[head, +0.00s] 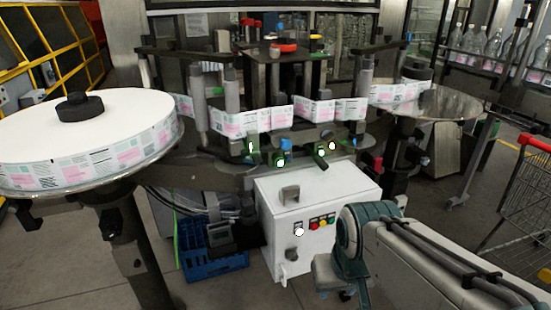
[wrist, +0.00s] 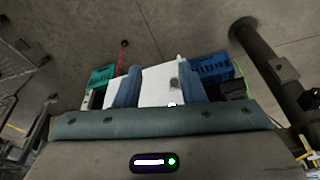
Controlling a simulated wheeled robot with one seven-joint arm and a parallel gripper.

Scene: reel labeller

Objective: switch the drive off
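The white drive cabinet (head: 345,195) stands on the floor below the labeller. Its front carries a row of small red, yellow and green buttons (head: 322,223) and a round white-topped control (head: 299,231) to their left. A grey block-like handle (head: 289,195) sits on its top. My gripper (wrist: 160,85) shows two blue fingers set apart with nothing between them; the white cabinet (wrist: 158,80) shows beyond the gap. In the head view my arm comes from the lower right, and its end is in front of the cabinet's right side. I cannot read the switch position.
A label reel (head: 90,120) on a round table stands at the left. A blue crate (head: 215,262) sits on the floor left of the cabinet. A wire cart (head: 525,200) stands at the right. Floor in front of the cabinet is clear.

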